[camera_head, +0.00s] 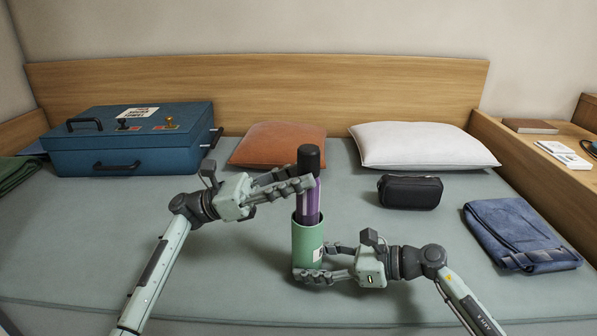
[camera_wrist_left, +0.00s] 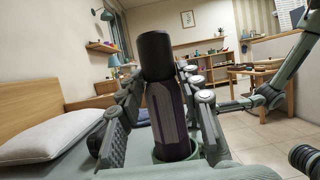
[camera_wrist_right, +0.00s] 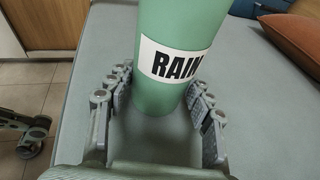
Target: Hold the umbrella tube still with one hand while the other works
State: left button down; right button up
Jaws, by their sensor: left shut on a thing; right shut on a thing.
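A green umbrella tube (camera_head: 306,243) stands upright on the bed, with a white label reading "RAIN" in the right wrist view (camera_wrist_right: 172,62). A purple umbrella (camera_head: 311,203) with a black handle (camera_head: 308,158) stands with its lower part inside the tube. My left gripper (camera_head: 309,184) is shut on the umbrella above the tube's rim; the left wrist view shows the umbrella (camera_wrist_left: 168,115) between its fingers. My right gripper (camera_head: 312,264) is shut on the tube low down, its fingers on both sides. The umbrella's lower end is hidden in the tube.
A blue case (camera_head: 130,140) lies at the back left. A brown cushion (camera_head: 277,145) and a white pillow (camera_head: 420,146) rest against the headboard. A black pouch (camera_head: 410,191) and folded jeans (camera_head: 519,235) lie to the right. The bed's front (camera_head: 230,285) is clear.

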pick_arm(q)
jog(key=shift+f, duration=0.35)
jog(key=shift+f, duration=0.1)
jog(key=c, duration=1)
grip_release()
jog(key=shift+o, duration=0.2)
jog(key=v, duration=1.2)
pick_arm(e)
jog(key=o, duration=1.1)
